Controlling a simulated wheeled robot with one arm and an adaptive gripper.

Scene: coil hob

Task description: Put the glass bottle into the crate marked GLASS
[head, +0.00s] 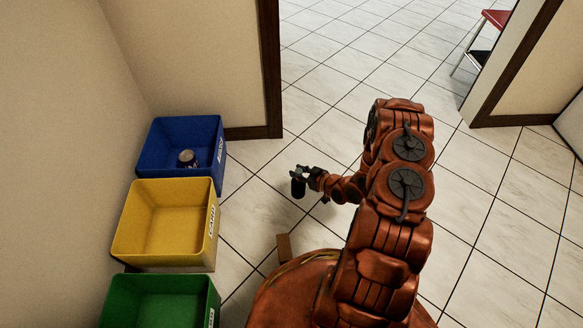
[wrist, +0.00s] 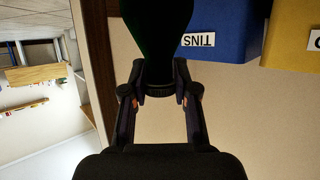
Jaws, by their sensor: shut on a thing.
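My gripper (head: 308,174) is shut on a dark bottle (head: 298,187) and holds it in the air over the floor, to the right of the blue and yellow crates. In the wrist view my gripper (wrist: 160,92) grips the dark green bottle (wrist: 157,25) at its narrow end; its wide part runs out of the top of the picture. A green crate (head: 160,283) stands at the bottom left and looks empty; its label is cut off and cannot be read in full.
A yellow crate (head: 123,240), empty, stands between the green one and a blue crate (head: 185,127). The blue crate holds a tin (head: 187,158) and reads TINS in the wrist view (wrist: 235,25). A small brown block (head: 283,248) lies beside my base. Tiled floor is free behind.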

